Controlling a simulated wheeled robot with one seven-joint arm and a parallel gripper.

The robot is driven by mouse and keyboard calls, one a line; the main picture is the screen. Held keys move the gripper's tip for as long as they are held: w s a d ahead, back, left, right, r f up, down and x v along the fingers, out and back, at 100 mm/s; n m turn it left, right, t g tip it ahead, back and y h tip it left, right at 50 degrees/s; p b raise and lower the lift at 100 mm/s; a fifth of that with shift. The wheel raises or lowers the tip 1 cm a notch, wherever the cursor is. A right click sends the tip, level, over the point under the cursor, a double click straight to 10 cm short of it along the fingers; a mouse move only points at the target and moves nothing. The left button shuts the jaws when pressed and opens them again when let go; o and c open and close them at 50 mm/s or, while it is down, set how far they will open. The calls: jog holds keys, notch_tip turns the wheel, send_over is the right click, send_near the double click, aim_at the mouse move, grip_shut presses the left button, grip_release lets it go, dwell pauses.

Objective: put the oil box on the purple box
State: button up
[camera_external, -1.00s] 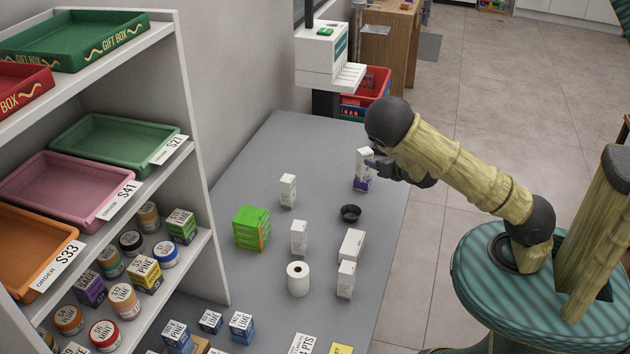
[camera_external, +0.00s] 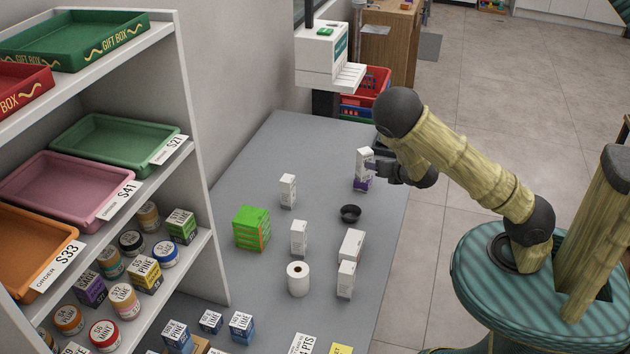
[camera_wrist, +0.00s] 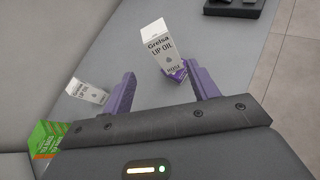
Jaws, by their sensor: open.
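A white box printed "Grelsa LIP OIL" stands upright in the external view (camera_external: 364,157) and in the wrist view (camera_wrist: 162,44). Purple box surface (camera_external: 361,184) shows directly beneath it, also at its lower end in the wrist view (camera_wrist: 179,73). The white box appears to rest on the purple one; the join is partly hidden. My gripper (camera_external: 374,167) is beside the stack on its right. In the wrist view my gripper (camera_wrist: 164,86) is open, its purple fingers wide apart. The stack is ahead, nearer the right finger; contact is unclear.
Another white lip oil box (camera_wrist: 87,92) stands left; green boxes (camera_external: 251,229) are nearby. A shelf (camera_external: 205,180) with trays borders the left.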

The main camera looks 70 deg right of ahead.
jog(key=s+a+m+g+y, duration=0.1)
jog(key=a+m+g+y, duration=0.3)
jog(key=a+m, duration=0.95)
jog(key=s+a+r+m+g+y, duration=0.1)
jog(key=s+a+r+m+y, duration=0.1)
jog(key=s+a+r+m, duration=0.2)
jog(key=s+a+r+m+g+y, duration=0.1)
jog(key=s+a+r+m+y, duration=0.2)
jog(key=a+m, duration=0.3)
jog(key=s+a+r, duration=0.1)
jog(key=a, duration=0.3)
jog(key=shift+m, duration=0.35)
